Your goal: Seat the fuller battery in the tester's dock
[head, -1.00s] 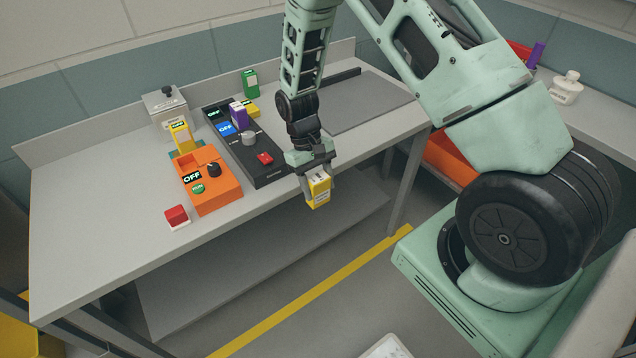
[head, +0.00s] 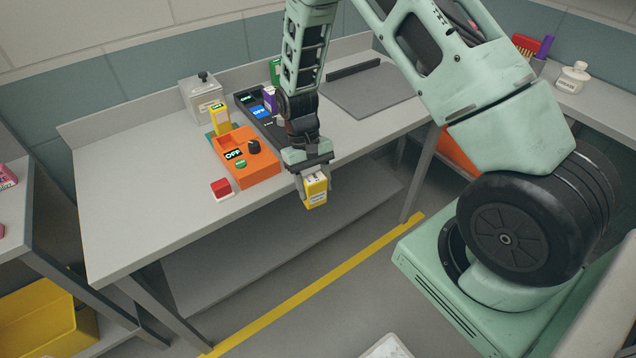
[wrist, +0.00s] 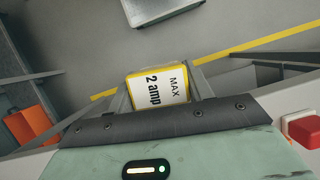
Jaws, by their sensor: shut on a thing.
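My gripper (head: 315,178) is shut on a yellow battery (head: 315,194) with a white label, held upright just off the bench's front edge. In the wrist view this battery (wrist: 158,88) reads "MAX 2 amp" between the fingers. A second yellow battery (head: 219,119) stands on a teal patch behind an orange device (head: 262,168). The orange device has an empty-looking recess, an "OFF" display, a black knob and a green button. I take it for the tester, but cannot be sure. No charge level is readable on either battery.
A black device (head: 284,136) with a blue display and a purple battery (head: 269,99) is partly hidden by my arm. A red button (head: 222,188) sits at the front. A grey box (head: 202,97) stands behind. The bench's left (head: 130,190) is clear.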

